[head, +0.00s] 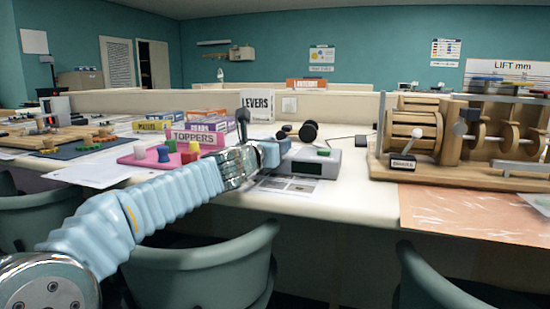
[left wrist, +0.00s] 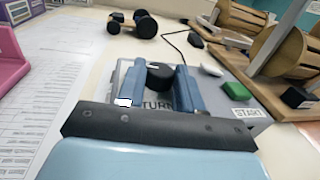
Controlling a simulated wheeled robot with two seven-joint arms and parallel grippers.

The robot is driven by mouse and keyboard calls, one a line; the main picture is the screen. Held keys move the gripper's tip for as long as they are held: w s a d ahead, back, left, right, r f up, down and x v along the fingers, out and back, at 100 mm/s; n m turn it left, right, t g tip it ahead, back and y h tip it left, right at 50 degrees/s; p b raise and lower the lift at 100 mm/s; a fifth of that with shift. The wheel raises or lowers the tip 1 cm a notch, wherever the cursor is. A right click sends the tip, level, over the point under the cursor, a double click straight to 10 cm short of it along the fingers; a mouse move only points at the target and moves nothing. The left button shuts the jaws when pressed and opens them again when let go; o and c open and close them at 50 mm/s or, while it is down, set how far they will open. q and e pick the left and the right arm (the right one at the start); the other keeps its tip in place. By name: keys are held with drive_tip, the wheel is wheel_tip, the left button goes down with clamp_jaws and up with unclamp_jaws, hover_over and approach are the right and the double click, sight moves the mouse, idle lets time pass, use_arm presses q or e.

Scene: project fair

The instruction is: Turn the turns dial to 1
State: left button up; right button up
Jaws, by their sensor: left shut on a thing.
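The turns dial (left wrist: 160,77) is a black knob with a white mark, on top of a grey control box (head: 311,162). The word TURNS is partly visible on the box in the left wrist view, with my gripper covering some of it. My left gripper (left wrist: 160,82) has its two blue fingers on either side of the dial and is shut on it. In the head view the left gripper (head: 273,150) reaches over the left side of the box, and the dial is hidden there. The dial's number marks cannot be read. My right gripper is not in view.
A green START button (left wrist: 236,91) sits on the box's right side. A wooden crank machine (head: 440,145) stands to the right. A black-wheeled axle (head: 308,131) lies behind the box. A pink tray (head: 160,156) with coloured toppers is to the left. Chairs stand in front.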

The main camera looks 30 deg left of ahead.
use_arm(q)
drive_tip(key=shift+y, duration=0.3)
drive_tip(key=o, duration=0.8)
drive_tip(key=shift+c, duration=0.2)
drive_tip(key=s, duration=0.4)
drive_tip(key=s+d+p, duration=0.1)
drive_tip(key=s, duration=0.4)
drive_tip(key=s+p, duration=0.1)
drive_tip(key=s, duration=0.3)
drive_tip(key=shift+s+d, duration=0.15)
drive_tip(key=shift+s, duration=0.25)
